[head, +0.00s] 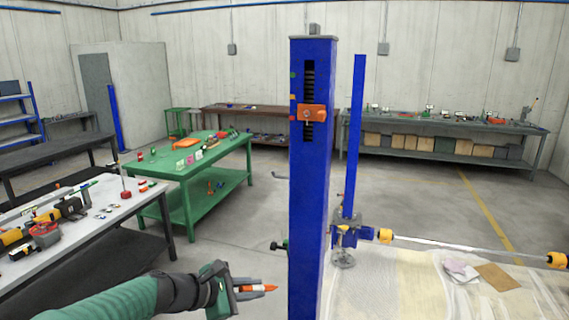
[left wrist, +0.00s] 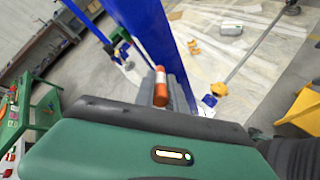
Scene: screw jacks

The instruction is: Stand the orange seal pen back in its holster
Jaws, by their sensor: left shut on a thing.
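The orange seal pen (head: 258,288) has an orange body with a white band and lies roughly level in the head view. My left gripper (head: 240,289) is shut on it, low in the picture and just left of the blue column. In the left wrist view the pen (left wrist: 160,88) stands out between the grey fingers (left wrist: 177,92). I cannot pick out the holster with certainty in either view. My right gripper is not in view.
The tall blue column (head: 309,200) with an orange bracket (head: 312,114) stands close to the right of the pen. A pale sheet (head: 400,290) with papers covers the floor beyond. A grey bench (head: 90,225) with tools and a green table (head: 195,165) stand left.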

